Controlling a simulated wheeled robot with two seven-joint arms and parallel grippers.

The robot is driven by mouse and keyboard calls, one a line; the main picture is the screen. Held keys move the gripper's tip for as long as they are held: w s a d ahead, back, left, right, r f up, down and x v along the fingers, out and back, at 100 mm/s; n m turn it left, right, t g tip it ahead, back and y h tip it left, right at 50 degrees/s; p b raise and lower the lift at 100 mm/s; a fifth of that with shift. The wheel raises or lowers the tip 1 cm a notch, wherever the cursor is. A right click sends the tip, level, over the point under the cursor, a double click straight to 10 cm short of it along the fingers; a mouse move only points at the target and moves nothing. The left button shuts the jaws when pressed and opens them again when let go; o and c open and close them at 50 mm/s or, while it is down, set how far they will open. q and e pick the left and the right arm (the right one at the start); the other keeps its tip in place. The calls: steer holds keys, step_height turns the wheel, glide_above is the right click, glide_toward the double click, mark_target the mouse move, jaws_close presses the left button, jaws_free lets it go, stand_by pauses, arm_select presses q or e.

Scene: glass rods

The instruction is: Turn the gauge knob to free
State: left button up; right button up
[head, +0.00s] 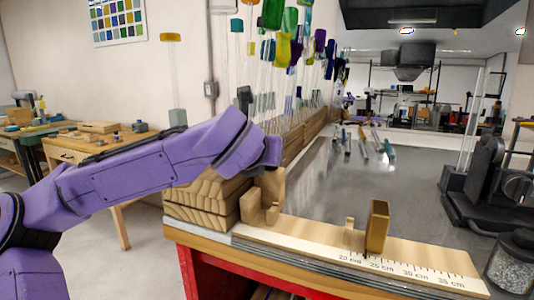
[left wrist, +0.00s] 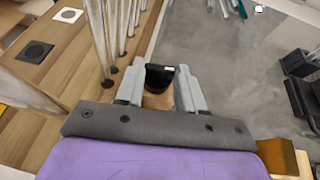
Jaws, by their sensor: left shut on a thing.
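The gauge knob (left wrist: 160,75) is a black round piece with a small white mark, on a wooden base, in the left wrist view. My left gripper (left wrist: 157,88) has its two grey fingers on either side of the knob, shut on it. In the head view my purple left arm reaches over the wooden blocks at the bench's left end; its fingers and the knob are hidden there. A pale wooden ruler strip (head: 425,265) with centimetre marks runs along the bench front. A brass-coloured upright block (head: 378,225) stands on it. My right gripper is in neither view.
A stack of layered wood (head: 200,203) stands under my arm. Clear rods with coloured tops (head: 290,45) rise behind it. The grey bench top (head: 335,205) is largely bare in the middle. A black machine (head: 490,180) and a jar of granules (head: 510,275) stand at right.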

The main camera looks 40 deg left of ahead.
arm_select(q)
steer(key=o, duration=1)
steer(key=shift+f, duration=0.4)
steer(key=shift+o, duration=0.3)
steer(key=shift+r, duration=0.1)
steer(key=b+v, duration=0.1)
steer(key=v, duration=0.9)
steer(key=shift+r, duration=0.2)
